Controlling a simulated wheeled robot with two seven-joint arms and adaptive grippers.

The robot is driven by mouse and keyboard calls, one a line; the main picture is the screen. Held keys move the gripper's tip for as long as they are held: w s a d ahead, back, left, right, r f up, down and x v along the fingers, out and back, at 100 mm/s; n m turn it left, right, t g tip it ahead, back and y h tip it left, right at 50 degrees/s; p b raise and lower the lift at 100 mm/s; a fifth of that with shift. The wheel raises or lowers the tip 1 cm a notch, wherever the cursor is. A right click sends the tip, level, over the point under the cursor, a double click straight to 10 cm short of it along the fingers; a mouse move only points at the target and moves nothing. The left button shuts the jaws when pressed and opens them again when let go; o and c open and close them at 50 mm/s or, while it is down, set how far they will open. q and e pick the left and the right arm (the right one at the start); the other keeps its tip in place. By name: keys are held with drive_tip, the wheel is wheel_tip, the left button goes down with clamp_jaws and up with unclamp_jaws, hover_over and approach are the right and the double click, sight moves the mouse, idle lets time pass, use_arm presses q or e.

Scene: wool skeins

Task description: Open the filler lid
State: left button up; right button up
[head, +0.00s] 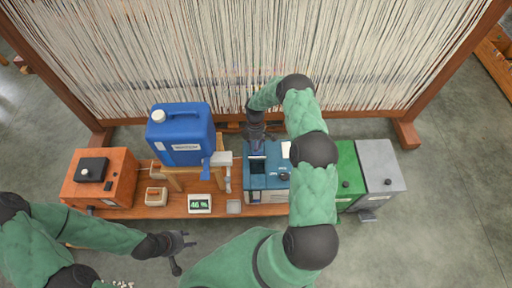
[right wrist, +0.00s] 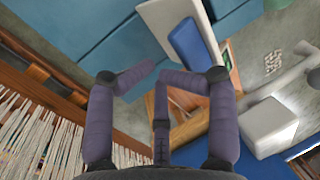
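A teal machine box (head: 256,181) stands on the wooden bench, with a dark square area on its top. I cannot tell for sure which part is the filler lid or whether it is raised. My right gripper (head: 256,146) is over the box's back left, beside the dark area. In the right wrist view my right gripper (right wrist: 156,72) has its fingertips drawn together. Nothing shows between them. My left gripper (head: 188,241) is open and empty in front of the bench, away from the box.
A blue jug (head: 184,138) with a white cap stands on a wooden stand left of the box. An orange box (head: 115,180), a small display (head: 200,204) and green (head: 347,165) and grey (head: 377,165) boxes share the bench. A loom with hanging threads (head: 230,50) rises close behind.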

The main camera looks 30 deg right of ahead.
drive_tip(key=v, duration=1.2)
drive_tip(key=shift+f, duration=0.1)
